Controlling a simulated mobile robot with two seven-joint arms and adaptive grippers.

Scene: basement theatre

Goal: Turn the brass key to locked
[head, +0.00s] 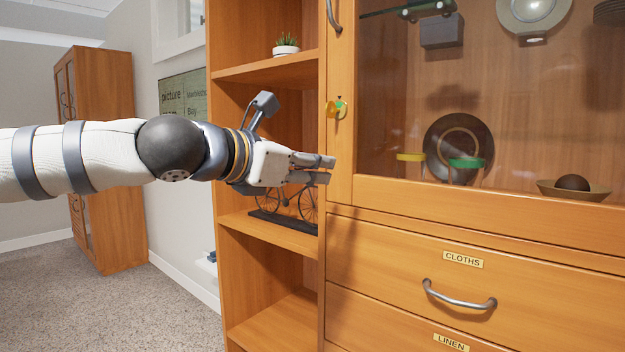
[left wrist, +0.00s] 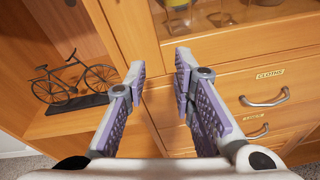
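The brass key (head: 332,109) sits in the lock on the wooden frame of the glass cabinet door (head: 341,140). A small green mark shows just right of it, and the key is too small to read its exact turn. My left gripper (head: 332,170) is below the key and apart from it, in front of the door's lower left frame. In the left wrist view my left gripper (left wrist: 160,63) is open with nothing between its fingers. The key does not show in that view. My right gripper is in neither view.
Left of the door are open shelves (head: 265,73) with a potted plant (head: 286,45) and a model bicycle (left wrist: 75,77). Below the door are drawers (head: 390,262) with metal handles (head: 459,297). Behind the glass stand a dark plate (head: 457,128) and a bowl (head: 560,192).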

